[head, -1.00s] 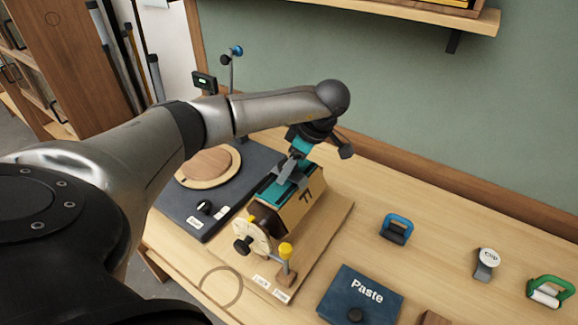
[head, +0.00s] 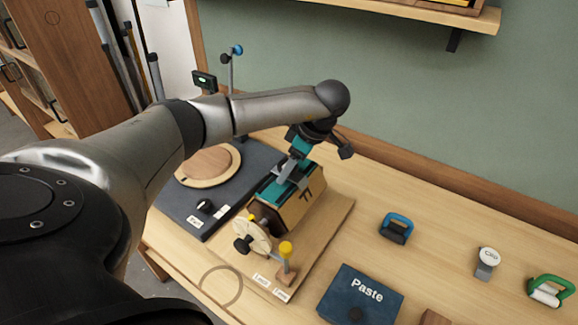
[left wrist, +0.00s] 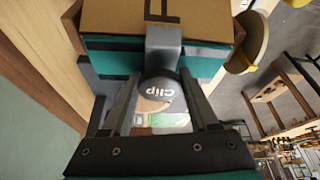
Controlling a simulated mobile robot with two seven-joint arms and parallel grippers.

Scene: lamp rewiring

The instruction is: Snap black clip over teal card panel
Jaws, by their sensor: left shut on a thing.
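My left gripper (head: 290,163) points down at the top of a cardboard-coloured box and is shut on a dark grey clip. In the left wrist view its fingers (left wrist: 158,102) close on both sides of the clip's round head, marked "Clip" (left wrist: 161,91). The clip's flat grey arm (left wrist: 163,42) reaches across the teal card panel (left wrist: 206,64) and the box's edge. The teal panel also shows on top of the box (head: 268,192) in the head view. I cannot tell whether the clip is fully seated. My right gripper is not in view.
The box sits on a wooden stand (head: 328,228) with a cream dial (head: 254,234) and a yellow-topped post (head: 286,249). To its right are a blue clamp (head: 398,220), a white-topped clip (head: 488,259), a green-handled roller (head: 550,282) and a Paste pouch (head: 368,295).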

